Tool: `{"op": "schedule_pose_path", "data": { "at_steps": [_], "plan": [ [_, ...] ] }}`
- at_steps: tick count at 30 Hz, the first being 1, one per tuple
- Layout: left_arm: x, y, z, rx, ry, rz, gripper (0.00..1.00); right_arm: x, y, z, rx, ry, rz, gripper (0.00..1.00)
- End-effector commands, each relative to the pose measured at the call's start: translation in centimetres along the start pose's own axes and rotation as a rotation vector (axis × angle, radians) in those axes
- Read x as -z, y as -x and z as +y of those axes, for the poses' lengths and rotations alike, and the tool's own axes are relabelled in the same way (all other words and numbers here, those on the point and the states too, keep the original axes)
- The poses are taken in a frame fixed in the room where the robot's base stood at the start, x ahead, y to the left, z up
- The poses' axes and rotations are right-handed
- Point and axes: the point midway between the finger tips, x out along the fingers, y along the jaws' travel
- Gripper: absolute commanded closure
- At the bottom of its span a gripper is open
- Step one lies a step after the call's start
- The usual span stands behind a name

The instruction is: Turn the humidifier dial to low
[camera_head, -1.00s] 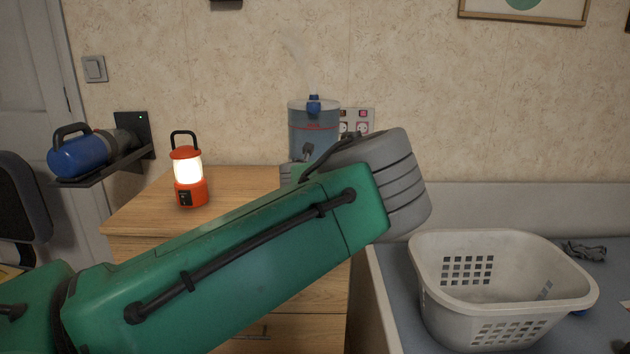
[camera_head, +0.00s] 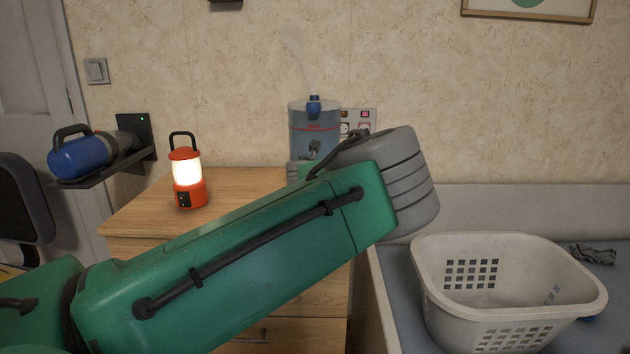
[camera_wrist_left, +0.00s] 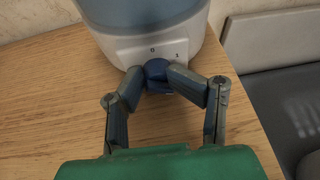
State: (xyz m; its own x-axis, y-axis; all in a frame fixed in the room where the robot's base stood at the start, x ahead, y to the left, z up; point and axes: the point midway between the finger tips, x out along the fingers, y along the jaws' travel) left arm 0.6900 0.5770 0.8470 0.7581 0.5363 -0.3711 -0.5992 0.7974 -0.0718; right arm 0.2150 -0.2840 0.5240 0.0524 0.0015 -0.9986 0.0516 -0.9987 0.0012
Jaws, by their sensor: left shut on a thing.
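The humidifier (camera_head: 314,128) stands on the wooden cabinet top near the wall, with a translucent blue-grey tank and a blue knob on top. Faint mist rises above it. In the left wrist view its pale base (camera_wrist_left: 158,48) carries the marks 0 and 1. The blue dial (camera_wrist_left: 156,70) sits below these marks. My left gripper (camera_wrist_left: 157,77) is shut on the dial, one finger on each side. The fingers partly cover the dial, so I cannot tell its exact setting. In the head view my green left arm hides the humidifier's lower front. My right gripper is not in view.
A lit orange lantern (camera_head: 187,180) stands on the cabinet top (camera_head: 235,185) left of the humidifier. A blue flashlight-like device (camera_head: 85,156) rests on a black wall shelf. A white basket (camera_head: 505,280) sits on the grey surface at right. A socket panel (camera_head: 360,122) is behind the humidifier.

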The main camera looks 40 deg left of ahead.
Motion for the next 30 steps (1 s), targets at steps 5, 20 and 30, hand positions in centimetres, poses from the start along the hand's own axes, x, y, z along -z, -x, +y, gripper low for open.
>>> {"op": "schedule_pose_path", "data": {
  "at_steps": [5, 20, 30],
  "plan": [
    [1.34, -0.24, 0.53, -0.002, 0.012, 0.019, 0.99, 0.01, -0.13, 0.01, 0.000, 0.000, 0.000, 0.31],
    [1.50, -0.27, 0.58, 0.018, 0.066, 0.018, 1.00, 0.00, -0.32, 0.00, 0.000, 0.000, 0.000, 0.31],
    [1.54, -0.27, 0.55, 0.042, 0.124, 0.015, 1.00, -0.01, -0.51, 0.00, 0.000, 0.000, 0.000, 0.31]
  ]
}}
